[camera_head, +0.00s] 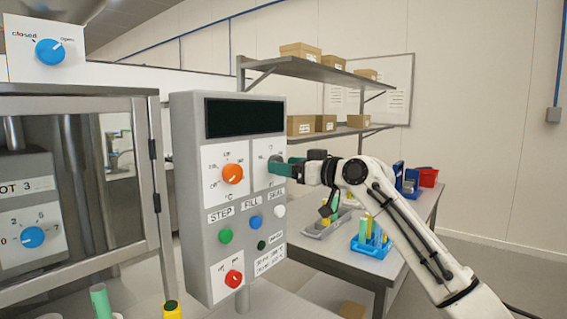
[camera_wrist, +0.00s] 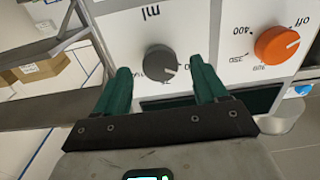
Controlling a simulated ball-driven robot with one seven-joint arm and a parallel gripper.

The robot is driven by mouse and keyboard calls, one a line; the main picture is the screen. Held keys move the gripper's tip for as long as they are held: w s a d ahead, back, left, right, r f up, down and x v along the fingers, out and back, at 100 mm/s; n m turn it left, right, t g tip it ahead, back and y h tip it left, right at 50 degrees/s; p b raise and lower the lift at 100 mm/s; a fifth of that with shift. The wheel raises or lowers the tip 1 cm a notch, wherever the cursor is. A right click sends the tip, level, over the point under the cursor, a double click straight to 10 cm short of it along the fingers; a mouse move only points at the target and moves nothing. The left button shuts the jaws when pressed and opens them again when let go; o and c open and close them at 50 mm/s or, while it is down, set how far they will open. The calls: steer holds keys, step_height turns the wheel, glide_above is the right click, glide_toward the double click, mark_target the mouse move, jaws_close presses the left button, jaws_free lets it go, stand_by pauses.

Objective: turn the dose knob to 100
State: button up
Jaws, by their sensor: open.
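The dose knob (camera_wrist: 160,62) is a round dark grey dial on a white plate marked "ml". The plate appears upside down in the wrist view, and a small pale mark shows at the knob's right edge. Its scale is mostly hidden, so I cannot read the setting. My gripper (camera_wrist: 160,74) is open, its green fingers on either side of the knob with gaps between. In the head view my gripper (camera_head: 284,168) reaches the control panel (camera_head: 188,200) from the right and largely covers the knob.
An orange knob (camera_head: 232,173) with its own scale sits beside the dose knob. Below are a green button (camera_head: 225,236), a blue button (camera_head: 255,223), a white button (camera_head: 280,211) and a red knob (camera_head: 233,278). A dark display (camera_head: 244,118) is above. A table (camera_head: 340,262) with trays stands at right.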

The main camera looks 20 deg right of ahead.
steer(key=shift+x, duration=0.85)
steer(key=c, duration=1.1)
